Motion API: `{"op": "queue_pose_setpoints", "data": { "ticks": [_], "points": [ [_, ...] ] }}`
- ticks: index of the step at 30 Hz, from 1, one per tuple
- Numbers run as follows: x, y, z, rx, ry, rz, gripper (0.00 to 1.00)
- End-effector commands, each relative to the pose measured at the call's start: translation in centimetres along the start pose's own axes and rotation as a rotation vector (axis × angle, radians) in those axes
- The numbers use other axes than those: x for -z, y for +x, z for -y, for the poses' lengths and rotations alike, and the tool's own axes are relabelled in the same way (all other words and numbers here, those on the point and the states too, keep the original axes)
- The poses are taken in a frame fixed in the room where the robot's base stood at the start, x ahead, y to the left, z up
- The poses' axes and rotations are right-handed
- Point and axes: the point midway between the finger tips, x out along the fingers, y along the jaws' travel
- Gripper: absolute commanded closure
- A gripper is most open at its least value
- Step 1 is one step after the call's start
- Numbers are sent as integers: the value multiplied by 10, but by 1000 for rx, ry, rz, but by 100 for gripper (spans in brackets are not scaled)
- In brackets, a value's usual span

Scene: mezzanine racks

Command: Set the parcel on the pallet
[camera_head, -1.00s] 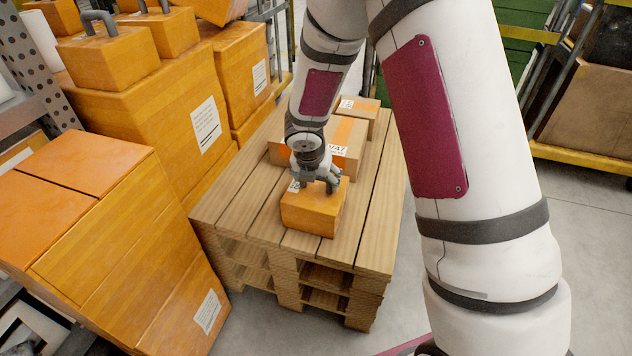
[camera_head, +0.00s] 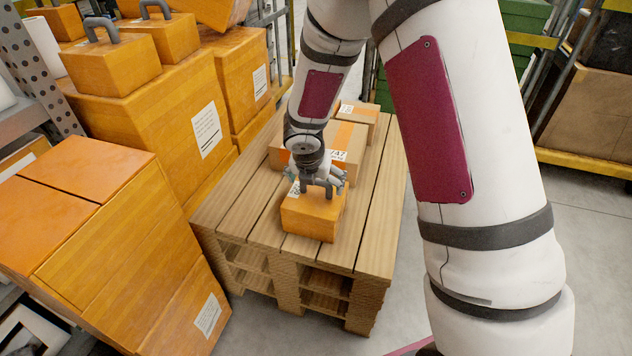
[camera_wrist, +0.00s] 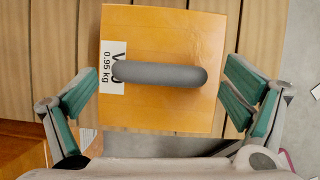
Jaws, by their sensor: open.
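The parcel (camera_head: 314,217) is an orange box with a grey handle on top and a white label reading 0.95 kg. It sits upright on the near part of the wooden pallet (camera_head: 262,215). In the wrist view the parcel (camera_wrist: 175,40) lies below the camera, with its handle (camera_wrist: 160,73) running across the middle. My gripper (camera_head: 322,180) is just above the parcel, around the handle's height. In the wrist view my gripper (camera_wrist: 160,100) is open, one green-padded finger on each side of the handle and apart from it.
Two other boxes stand behind on the pallet, a larger taped one (camera_head: 345,152) and a smaller one (camera_head: 362,114). Orange boxes (camera_head: 170,105) are stacked at the left, some with handles. Grey floor (camera_head: 590,235) is free at the right.

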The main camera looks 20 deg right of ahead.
Motion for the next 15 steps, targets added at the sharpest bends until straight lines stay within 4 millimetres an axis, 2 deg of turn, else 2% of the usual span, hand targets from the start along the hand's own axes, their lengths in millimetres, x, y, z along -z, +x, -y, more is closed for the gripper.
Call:
{"op": "queue_pose_setpoints", "data": {
  "ticks": [1,6,12,15],
  "points": [
    [-2,-14,0,-2,1,2,5],
    [-2,-51,0,-2,2,2,5],
    [-2,-87,0,-1,2,2,5],
    [-1,-98,0,-1,1,1,5]
  ]
}}
